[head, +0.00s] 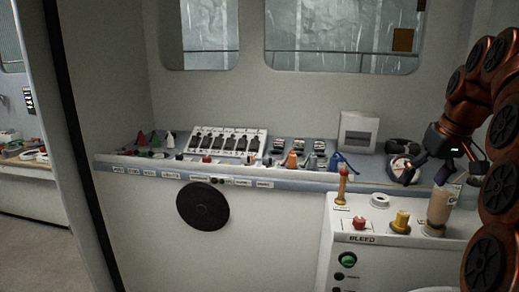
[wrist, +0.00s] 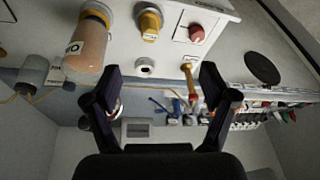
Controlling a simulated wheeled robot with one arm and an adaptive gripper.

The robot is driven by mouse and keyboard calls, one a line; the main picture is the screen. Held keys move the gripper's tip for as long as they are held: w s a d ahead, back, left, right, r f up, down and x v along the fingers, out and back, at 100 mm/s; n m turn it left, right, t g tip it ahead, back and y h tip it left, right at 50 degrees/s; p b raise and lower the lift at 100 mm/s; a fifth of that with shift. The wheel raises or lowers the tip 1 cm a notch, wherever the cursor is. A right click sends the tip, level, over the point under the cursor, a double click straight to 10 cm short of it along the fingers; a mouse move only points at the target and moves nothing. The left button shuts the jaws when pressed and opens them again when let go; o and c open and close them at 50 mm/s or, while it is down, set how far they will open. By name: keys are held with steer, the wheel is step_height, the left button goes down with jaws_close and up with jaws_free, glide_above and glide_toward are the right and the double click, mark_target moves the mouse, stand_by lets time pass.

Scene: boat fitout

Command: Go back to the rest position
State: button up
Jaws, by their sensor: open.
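My gripper (head: 445,176) is at the right of the head view, above the right end of the console shelf and close to the white box marked BLEED. In the wrist view my gripper (wrist: 161,76) has its two dark fingers wide apart, with nothing held between them. The arm curves down along the right edge of the head view. No separate marker of a rest position shows.
The BLEED box (head: 385,242) carries a brown cylinder (head: 440,207), a yellow knob (head: 401,221), a red knob (head: 359,223) and an upright orange handle (head: 342,185). The shelf holds a switch panel (head: 228,141) and several small levers. A black disc (head: 203,205) is on the console front.

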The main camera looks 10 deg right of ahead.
steer(key=s+a+f+g, duration=0.1)
steer(key=s+a+f, duration=0.2)
steer(key=a, duration=0.3)
steer(key=s+a+f+n+g, duration=0.1)
steer(key=s+a+f, duration=0.1)
steer(key=a+f, duration=0.3)
steer(key=s+a+f+g, duration=0.1)
steer(key=s+a+f, duration=0.15)
steer(key=a, duration=0.55)
steer(key=s+a+f+g, duration=0.1)
steer(key=s+a+f, duration=0.2)
steer(key=s+f, duration=0.4)
steer(key=s+a+f+g, duration=0.1)
steer(key=s+a+f, duration=0.3)
steer(key=s+f, duration=0.3)
steer(key=s, duration=0.5)
steer(key=shift+s+f+h, duration=0.25)
steer(key=shift+s+h, duration=0.05)
steer(key=shift+s, duration=0.05)
